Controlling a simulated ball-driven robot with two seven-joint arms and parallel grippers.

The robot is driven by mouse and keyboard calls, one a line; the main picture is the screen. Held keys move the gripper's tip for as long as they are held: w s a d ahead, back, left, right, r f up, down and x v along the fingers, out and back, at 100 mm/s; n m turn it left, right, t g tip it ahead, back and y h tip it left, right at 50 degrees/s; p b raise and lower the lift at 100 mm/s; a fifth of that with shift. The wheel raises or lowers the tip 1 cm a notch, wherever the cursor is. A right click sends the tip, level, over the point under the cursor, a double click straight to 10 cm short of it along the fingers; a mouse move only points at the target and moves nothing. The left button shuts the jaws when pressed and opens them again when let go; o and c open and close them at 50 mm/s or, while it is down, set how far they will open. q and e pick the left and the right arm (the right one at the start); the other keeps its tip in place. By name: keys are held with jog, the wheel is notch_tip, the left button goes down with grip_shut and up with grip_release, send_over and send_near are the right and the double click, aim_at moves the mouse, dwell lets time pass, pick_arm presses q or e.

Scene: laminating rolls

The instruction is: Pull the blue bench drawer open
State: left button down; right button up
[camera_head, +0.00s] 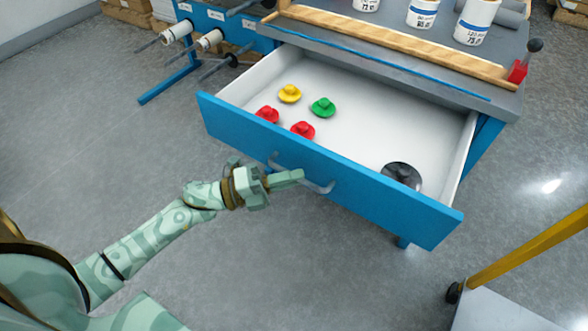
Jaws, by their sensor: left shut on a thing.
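The blue bench drawer (385,202) stands pulled out from under the grey bench top, and its white inside shows. A grey bar handle (318,185) is fixed on its blue front. My left gripper (287,178) is at the handle, its fingers shut around the bar near its left part. The fingers hide some of the handle. Inside the drawer lie a yellow piece (289,93), a green piece (323,107), two red pieces (303,130) and a dark round object (402,176). My right gripper is not in view.
The bench top (400,62) carries a wooden bar (390,38), a red clamp with a black knob (517,71) and white labelled rolls (423,12). Rolls on pegs (177,31) stick out at the left. A yellow-framed cart (530,247) stands at the lower right. Grey floor before the drawer is clear.

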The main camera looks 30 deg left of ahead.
pick_arm(q)
jog(key=shift+s, duration=0.3)
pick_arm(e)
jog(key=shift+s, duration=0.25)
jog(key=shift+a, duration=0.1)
pick_arm(q)
jog(key=c, duration=1.5)
grip_release()
jog(key=shift+a, duration=0.1)
